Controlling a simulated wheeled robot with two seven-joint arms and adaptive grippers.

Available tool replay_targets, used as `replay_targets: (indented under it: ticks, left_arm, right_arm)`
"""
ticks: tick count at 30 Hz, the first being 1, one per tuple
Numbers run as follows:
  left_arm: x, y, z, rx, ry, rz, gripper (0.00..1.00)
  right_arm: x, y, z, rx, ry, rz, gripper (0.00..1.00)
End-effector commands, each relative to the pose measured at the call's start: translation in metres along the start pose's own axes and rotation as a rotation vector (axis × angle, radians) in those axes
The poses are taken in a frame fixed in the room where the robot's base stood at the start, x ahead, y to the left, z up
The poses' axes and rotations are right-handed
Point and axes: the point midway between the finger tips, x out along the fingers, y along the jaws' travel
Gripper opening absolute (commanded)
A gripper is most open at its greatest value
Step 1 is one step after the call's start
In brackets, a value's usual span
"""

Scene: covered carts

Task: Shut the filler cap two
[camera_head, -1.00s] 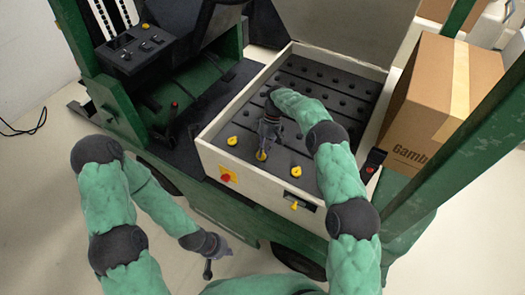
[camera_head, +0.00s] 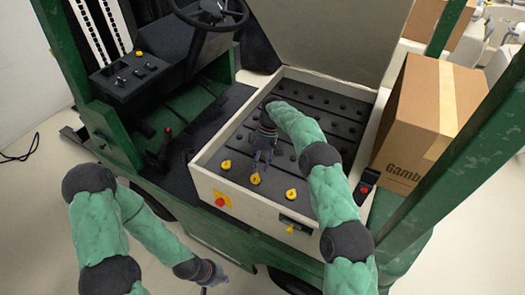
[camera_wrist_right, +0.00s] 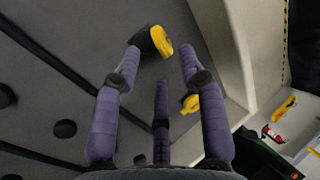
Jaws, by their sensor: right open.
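Three yellow filler caps stand in a row along the front of the open battery box: a left one (camera_head: 226,164), a middle one (camera_head: 255,179) and a right one (camera_head: 291,194). The middle one is taken as cap two. My right gripper (camera_head: 262,164) is open just behind and above the middle cap. In the right wrist view a yellow cap (camera_wrist_right: 162,41) with a dark underside shows between the open fingertips (camera_wrist_right: 161,62), with no clear contact. Another cap (camera_wrist_right: 190,104) is partly hidden by a finger. My left gripper (camera_head: 205,285) is low, cut by the bottom edge, its jaws unclear.
The pale box rim (camera_head: 230,195) surrounds the dark battery top (camera_head: 315,120). A red knob (camera_head: 219,202) is on its front. A cardboard box (camera_head: 415,125) stands to the right, behind a green post (camera_head: 480,145). A steering wheel (camera_head: 215,15) is at the back.

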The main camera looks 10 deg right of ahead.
Motion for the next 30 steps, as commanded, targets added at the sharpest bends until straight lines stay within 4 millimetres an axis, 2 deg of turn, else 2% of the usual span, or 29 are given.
replay_targets:
  ticks: [6, 12, 19, 29, 30]
  left_arm:
    - [0.0, 0.0, 0.0, 0.0, 0.0, 0.0, 0.0]
    - [0.0, 0.0, 0.0, 0.0, 0.0, 0.0, 0.0]
    - [0.0, 0.0, 0.0, 0.0, 0.0, 0.0, 0.0]
    - [0.0, 0.0, 0.0, 0.0, 0.0, 0.0, 0.0]
    - [0.0, 0.0, 0.0, 0.0, 0.0, 0.0, 0.0]
  right_arm:
    - [-0.046, 0.001, -0.001, 0.0, 0.002, 0.002, 0.42]
    - [-0.063, 0.002, -0.001, 0.0, 0.001, 0.001, 0.42]
    - [-0.073, 0.0, 0.0, 0.0, -0.001, 0.0, 0.42]
    - [-0.075, 0.0, 0.0, 0.0, -0.001, -0.001, 0.42]
    - [-0.075, 0.0, 0.0, 0.001, -0.001, -0.001, 0.53]
